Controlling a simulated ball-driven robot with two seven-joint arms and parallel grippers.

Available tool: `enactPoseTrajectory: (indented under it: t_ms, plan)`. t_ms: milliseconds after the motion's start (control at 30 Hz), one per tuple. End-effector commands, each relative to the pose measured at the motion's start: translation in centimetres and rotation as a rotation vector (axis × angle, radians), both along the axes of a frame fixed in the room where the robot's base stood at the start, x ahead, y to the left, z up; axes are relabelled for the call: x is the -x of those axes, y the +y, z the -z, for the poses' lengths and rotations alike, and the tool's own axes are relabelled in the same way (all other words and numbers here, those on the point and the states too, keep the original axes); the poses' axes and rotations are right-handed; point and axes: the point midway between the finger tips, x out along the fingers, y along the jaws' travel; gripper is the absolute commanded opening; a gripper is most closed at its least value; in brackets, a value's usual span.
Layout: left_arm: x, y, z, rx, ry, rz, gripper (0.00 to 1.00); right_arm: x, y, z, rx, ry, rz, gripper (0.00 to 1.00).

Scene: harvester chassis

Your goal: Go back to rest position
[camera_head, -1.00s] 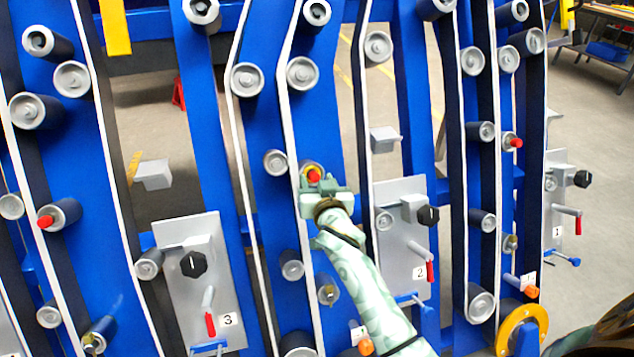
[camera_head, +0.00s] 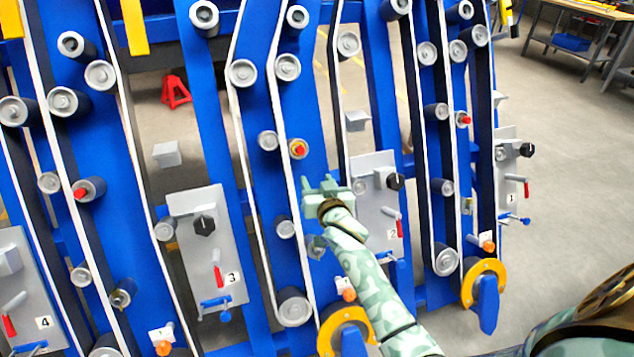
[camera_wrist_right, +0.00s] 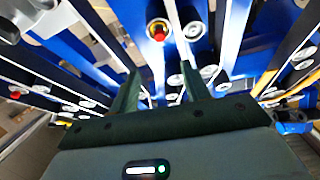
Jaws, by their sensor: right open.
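My right gripper (camera_head: 327,186) is in front of the blue chassis (camera_head: 222,140), beside the grey plate marked 2 (camera_head: 374,166). Its two fingers stand apart with nothing between them in the right wrist view (camera_wrist_right: 165,92). A red-tipped roller knob (camera_head: 298,148) is just above and left of the gripper in the head view. The same kind of red knob (camera_wrist_right: 158,30) shows ahead of the fingers in the right wrist view. The gripper looks apart from it. My left gripper is not in view.
Grey plates with black knobs and red levers stand along the chassis, such as plate 3 (camera_head: 206,241) and plate 1 (camera_head: 510,180). Yellow wheel rings (camera_head: 484,282) sit low. A red jack stand (camera_head: 176,90) is behind. Open floor (camera_head: 560,130) lies at right, with a workbench (camera_head: 580,22) beyond.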

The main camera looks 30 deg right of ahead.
Motion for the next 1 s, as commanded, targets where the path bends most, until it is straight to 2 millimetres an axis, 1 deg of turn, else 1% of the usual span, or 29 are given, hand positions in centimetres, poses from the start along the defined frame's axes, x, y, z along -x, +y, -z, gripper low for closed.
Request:
enactPoseTrajectory:
  t_ms: [133,600,667,733,767,833,867,900,967,1000]
  plan:
    - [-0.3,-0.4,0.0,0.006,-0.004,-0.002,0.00,0.0,0.0,0.0,0.000,0.000,0.000,0.47]
    - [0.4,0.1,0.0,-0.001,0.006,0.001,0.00,0.0,0.0,0.0,0.001,0.000,0.000,0.47]
    - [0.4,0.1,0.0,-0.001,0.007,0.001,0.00,0.0,0.0,0.0,0.014,0.004,-0.002,0.47]
    - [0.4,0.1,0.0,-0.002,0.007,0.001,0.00,0.0,0.2,0.2,0.063,0.016,-0.017,0.47]
    - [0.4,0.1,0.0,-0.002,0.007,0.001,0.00,0.0,0.5,1.5,0.082,0.048,-0.031,0.47]
    - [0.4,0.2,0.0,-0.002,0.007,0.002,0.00,0.2,1.8,5.4,0.115,0.134,-0.082,0.47]
    - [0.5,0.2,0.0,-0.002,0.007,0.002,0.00,0.7,2.5,7.6,0.128,0.178,-0.106,0.47]
    - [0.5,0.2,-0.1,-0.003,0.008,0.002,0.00,1.7,3.3,10.7,0.142,0.242,-0.139,0.47]
    - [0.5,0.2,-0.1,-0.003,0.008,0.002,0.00,4.0,4.5,15.6,0.161,0.345,-0.189,0.47]
    - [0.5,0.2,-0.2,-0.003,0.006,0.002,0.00,5.9,5.2,18.8,0.169,0.412,-0.221,0.47]
